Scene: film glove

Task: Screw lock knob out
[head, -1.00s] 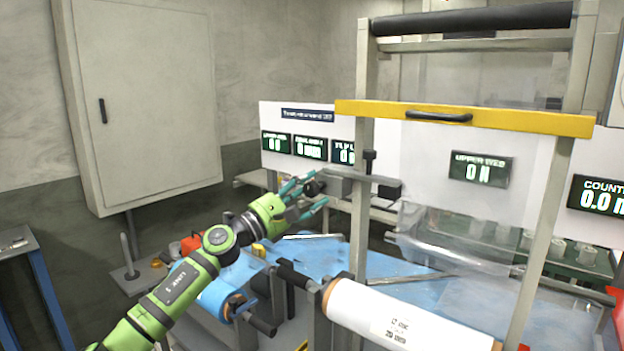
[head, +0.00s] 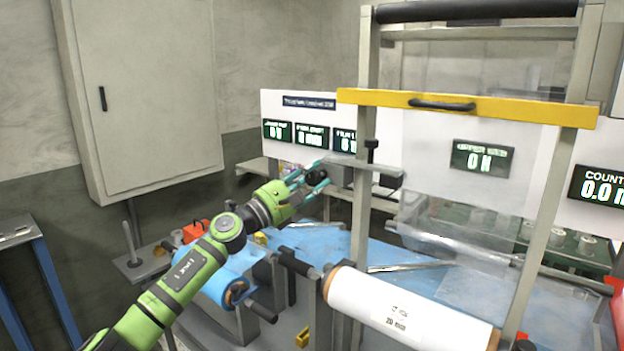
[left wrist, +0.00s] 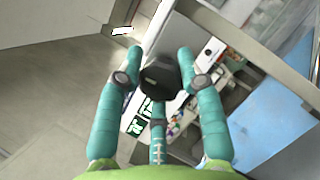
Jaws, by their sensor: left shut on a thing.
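The black lock knob (head: 317,177) sits at the left end of the grey bracket on the machine's frame post. My left gripper (head: 308,178) reaches it from the lower left, with its teal fingers shut around it. In the left wrist view the dark knob (left wrist: 160,78) lies between the fingertips of my left gripper (left wrist: 160,88). The fingers partly hide the knob in the head view, and I cannot see its thread. My right gripper is not in view.
A yellow bar (head: 465,107) with a black handle crosses the frame above. A white film roll (head: 410,312) and a blue roll (head: 222,285) lie below. A grey cabinet (head: 150,95) hangs at left.

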